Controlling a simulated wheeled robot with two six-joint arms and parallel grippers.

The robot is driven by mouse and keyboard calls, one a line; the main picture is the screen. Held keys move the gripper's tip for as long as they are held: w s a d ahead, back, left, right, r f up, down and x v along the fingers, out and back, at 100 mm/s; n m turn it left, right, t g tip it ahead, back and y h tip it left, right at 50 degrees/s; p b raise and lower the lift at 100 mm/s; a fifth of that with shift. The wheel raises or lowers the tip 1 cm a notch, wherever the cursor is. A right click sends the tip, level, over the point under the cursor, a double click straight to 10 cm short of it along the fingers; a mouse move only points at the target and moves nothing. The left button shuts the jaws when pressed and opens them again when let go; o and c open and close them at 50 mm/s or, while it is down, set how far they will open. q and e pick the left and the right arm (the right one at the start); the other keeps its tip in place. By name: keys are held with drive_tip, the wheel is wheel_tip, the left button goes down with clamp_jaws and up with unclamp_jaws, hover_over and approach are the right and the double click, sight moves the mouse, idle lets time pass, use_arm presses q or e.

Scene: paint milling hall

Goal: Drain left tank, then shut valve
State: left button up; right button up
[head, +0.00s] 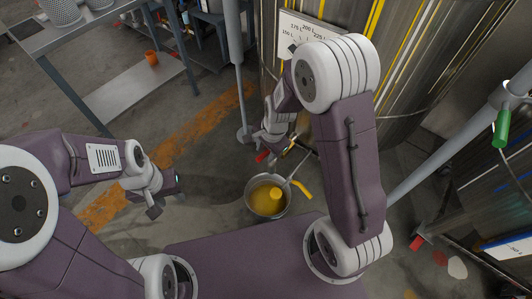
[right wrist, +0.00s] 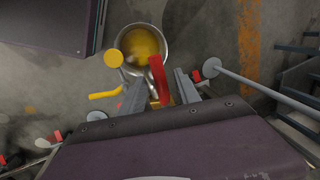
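The left tank (head: 335,75) is a shiny metal cylinder with yellow streaks and a litre gauge plate (head: 303,37). A red valve lever (right wrist: 159,80) lies between the fingers of my right gripper (right wrist: 160,92), with gaps visible beside it. The red lever also shows in the head view (head: 262,156), beside the gripper. Brass fitting (right wrist: 160,102) shows at the lever's base. A metal bucket (head: 251,205) holding yellow liquid stands on the floor below. A yellow round piece on a grey rod (head: 276,195) overlaps it. My left gripper (head: 166,195) is empty and apart, its fingers spread.
A yellow bent handle (head: 302,188) is right of the bucket. A grey post (head: 234,70) stands left of the tank. A shelf table (head: 125,100) with an orange cup (head: 151,58) is at upper left.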

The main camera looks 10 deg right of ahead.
clamp_jaws()
idle(1.4)
